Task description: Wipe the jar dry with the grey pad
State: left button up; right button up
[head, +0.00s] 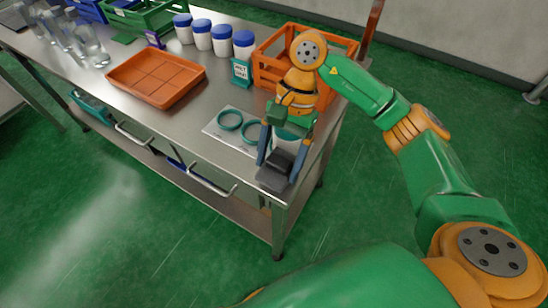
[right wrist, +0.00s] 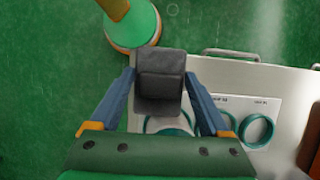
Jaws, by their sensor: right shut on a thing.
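In the right wrist view the pad (right wrist: 160,82) sits between the two blue fingers. A whitish object (head: 288,145) with teal near its top shows between the fingers in the head view, mostly hidden; I cannot tell for certain that it is the jar. Several white jars with blue lids (head: 202,34) stand upright at the back, away from the gripper. My left gripper is not in view.
A sheet with teal rings (head: 228,120) lies left of my right gripper. An orange tray (head: 157,78), an orange crate (head: 268,72) and a small teal sign (head: 241,72) stand on the steel table. Clear glassware (head: 92,47) is at far left. Bare table lies before the tray.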

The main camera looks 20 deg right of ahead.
jog(key=shift+s+a+r+p, duration=0.1)
jog(key=shift+r+p, duration=0.2)
jog(key=shift+r, duration=0.05)
jog(key=a+r+p, duration=0.1)
jog(key=s+a+r, duration=0.1)
jog(key=r, duration=0.1)
jog(key=s+r+p, duration=0.1)
jog(key=shift+s+a+r+p, duration=0.1)
jog(key=shift+a+r+p, duration=0.1)
jog(key=shift+a+p, duration=0.15)
